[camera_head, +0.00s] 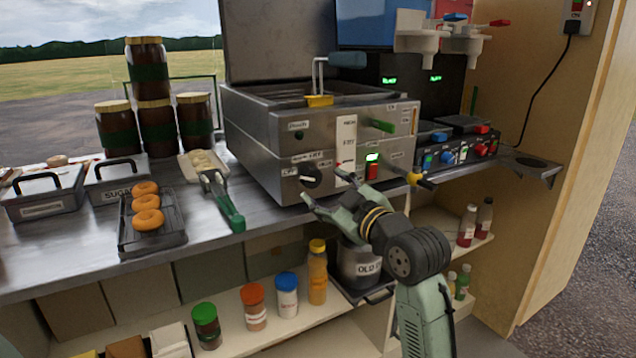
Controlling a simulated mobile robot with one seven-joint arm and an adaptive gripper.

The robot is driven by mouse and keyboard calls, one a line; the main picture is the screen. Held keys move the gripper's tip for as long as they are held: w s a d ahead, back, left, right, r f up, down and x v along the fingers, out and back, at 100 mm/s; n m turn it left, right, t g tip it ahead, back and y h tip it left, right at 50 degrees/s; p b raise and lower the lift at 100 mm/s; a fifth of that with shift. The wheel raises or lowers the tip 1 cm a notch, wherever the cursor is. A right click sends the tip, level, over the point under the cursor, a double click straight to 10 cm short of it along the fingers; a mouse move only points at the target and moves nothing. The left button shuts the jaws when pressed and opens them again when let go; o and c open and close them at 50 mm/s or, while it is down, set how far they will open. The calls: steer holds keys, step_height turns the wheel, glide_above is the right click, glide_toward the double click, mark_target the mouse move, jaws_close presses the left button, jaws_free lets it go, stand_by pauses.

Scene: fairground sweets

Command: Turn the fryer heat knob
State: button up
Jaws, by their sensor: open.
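The steel fryer (262,140) stands on the counter in the middle of the view. Its black round heat knob (310,175) is low on the front panel, under a white label. My gripper (324,186) is open in front of the panel. One fingertip is below the knob and the other is to its right. I cannot tell whether either finger touches the knob or panel. A lit green display and a red switch (372,171) are to the right of the knob, above the gripper body.
A yellow-and-black drain tap (420,181) juts out at the fryer's right. A rack with doughnuts (153,241) lies farther left. Bottles and a labelled pot (358,265) stand on the shelf below.

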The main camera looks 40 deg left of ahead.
steer(key=v, duration=0.6)
steer(key=shift+d, duration=0.2)
steer(key=shift+s, duration=0.15)
